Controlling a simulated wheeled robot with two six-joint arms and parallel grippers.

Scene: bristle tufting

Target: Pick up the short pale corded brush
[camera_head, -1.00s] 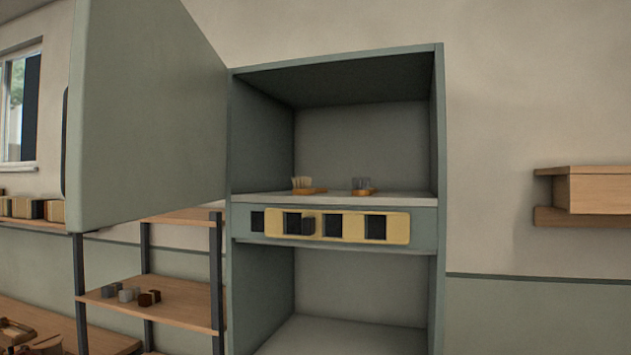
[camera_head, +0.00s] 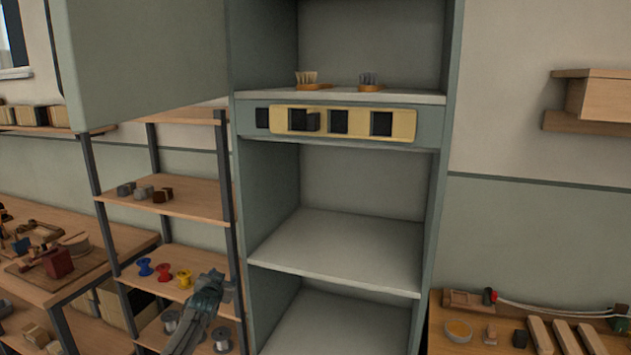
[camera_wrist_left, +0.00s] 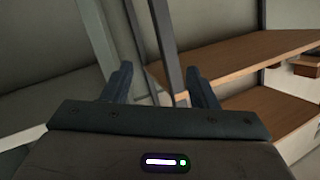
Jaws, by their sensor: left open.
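A brush with pale bristles and an orange-brown base (camera_head: 313,87) sits on the cabinet's upper shelf, bristles up. A second brush with dark greyish bristles (camera_head: 369,83) sits to its right, apart from it. I cannot make out a cord on either. My left gripper (camera_head: 222,281) is low, in front of the rack at the cabinet's left side, well below the brushes. Its two fingers are spread and empty in the left wrist view (camera_wrist_left: 160,83), where no brush shows. My right gripper is not in view.
The green cabinet's door (camera_head: 150,60) stands open to the left. A yellow panel with dark square openings (camera_head: 355,123) spans the shelf front. The rack (camera_head: 200,197) holds blocks and spools. A workbench (camera_head: 450,340) is at lower right. The lower cabinet shelf (camera_head: 335,245) is empty.

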